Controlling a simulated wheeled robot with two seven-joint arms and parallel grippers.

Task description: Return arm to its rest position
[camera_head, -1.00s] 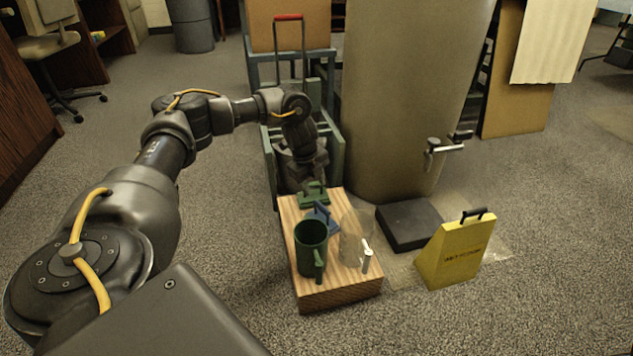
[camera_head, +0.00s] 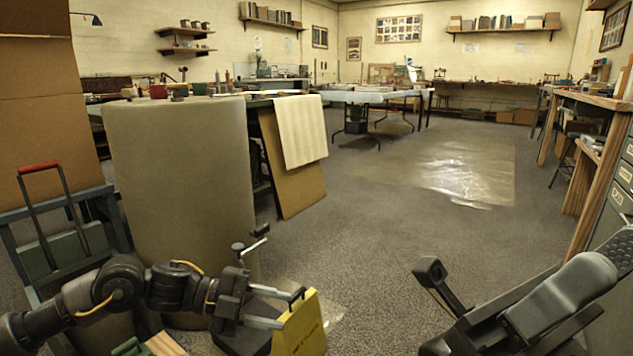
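My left arm comes in from the lower left. Its gripper (camera_head: 282,309) has two pale fingers spread apart, open, with nothing seen between them. The fingertips overlap the left edge of a yellow wedge-shaped sign (camera_head: 303,330) in the picture; I cannot tell whether they touch it. My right arm (camera_head: 560,300) shows dark and folded at the lower right; its fingers are not seen.
A cart with a red handle (camera_head: 38,168) is at the left. A wooden block (camera_head: 165,345) is cut off below. A wooden bench (camera_head: 590,100) is at the right. Floor (camera_head: 380,240) between is open.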

